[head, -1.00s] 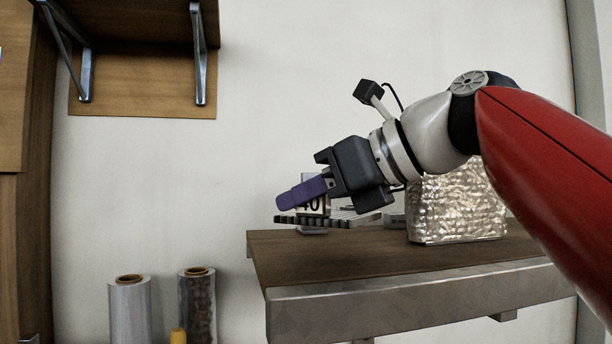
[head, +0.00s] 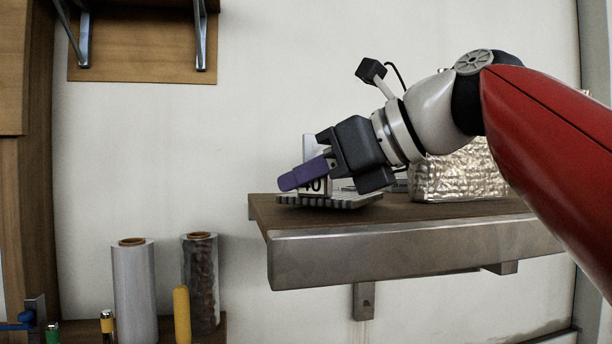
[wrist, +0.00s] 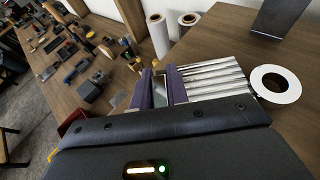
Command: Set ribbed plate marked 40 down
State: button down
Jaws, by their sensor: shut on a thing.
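The ribbed plate marked 40 (head: 345,202) is grey, with its white "40" label partly behind my purple finger. It is level, at the left end of the wooden shelf (head: 262,212). It is at or very close to the shelf top; I cannot tell if it touches. My gripper (head: 305,177) is shut on the plate's label end. In the wrist view, my purple fingers (wrist: 160,88) are at the left end of the plate's silver ribs (wrist: 212,76), with the shelf top beneath.
A crinkled silver bag (head: 455,176) stands on the shelf to the right. A white ring (wrist: 275,84) lies right of the plate in the wrist view. Wrapped rolls (head: 133,290) stand lower left.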

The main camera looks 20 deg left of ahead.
jog(key=shift+f+b, duration=0.3)
jog(key=shift+f, duration=0.15)
jog(key=c, duration=1.3)
grip_release()
